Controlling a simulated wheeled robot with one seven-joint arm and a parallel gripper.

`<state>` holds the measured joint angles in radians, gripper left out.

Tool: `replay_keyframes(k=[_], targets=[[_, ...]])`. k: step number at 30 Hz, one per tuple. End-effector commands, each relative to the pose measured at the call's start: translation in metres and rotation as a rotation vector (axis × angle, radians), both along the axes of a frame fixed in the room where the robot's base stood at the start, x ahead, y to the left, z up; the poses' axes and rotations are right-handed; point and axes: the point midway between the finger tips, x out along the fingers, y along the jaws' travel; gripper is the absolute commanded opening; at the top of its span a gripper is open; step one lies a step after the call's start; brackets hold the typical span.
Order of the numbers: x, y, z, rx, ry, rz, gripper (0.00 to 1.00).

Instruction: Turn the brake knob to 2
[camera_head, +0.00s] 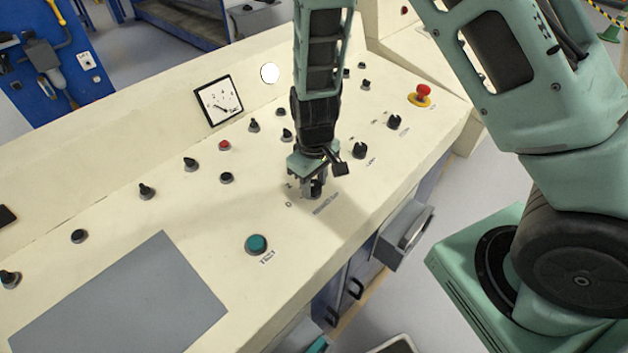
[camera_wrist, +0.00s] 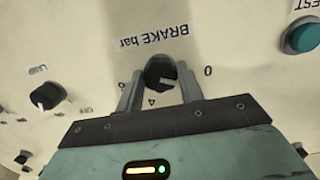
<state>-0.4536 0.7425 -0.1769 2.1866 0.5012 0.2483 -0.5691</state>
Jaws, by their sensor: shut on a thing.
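The black brake knob (camera_wrist: 159,73) sits under an upside-down "BRAKE bar" label (camera_wrist: 154,36) in the wrist view. A "0" shows to its right and a "4" below it. I make out no "2", and the knob's pointer direction is hard to read. My gripper (camera_wrist: 158,88) is shut on the knob, with one grey finger on either side. In the head view my gripper (camera_head: 314,188) reaches down to the panel at the knob, largely hiding it.
The cream control panel (camera_head: 120,250) carries several other knobs. A teal button (camera_head: 257,244) is near its front edge, and a black knob (camera_head: 360,150) is right of my gripper. A red emergency button (camera_head: 422,93) stands at the far right. A grey plate (camera_head: 120,310) lies front left.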

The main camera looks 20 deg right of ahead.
Motion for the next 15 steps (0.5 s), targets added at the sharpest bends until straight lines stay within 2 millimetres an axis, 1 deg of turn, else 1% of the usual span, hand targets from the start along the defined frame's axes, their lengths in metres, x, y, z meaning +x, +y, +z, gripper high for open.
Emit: replay_keyframes(k=[15], targets=[[0.0002, -0.0003, 0.0006, 0.041, 0.017, -0.446, 0.14]])
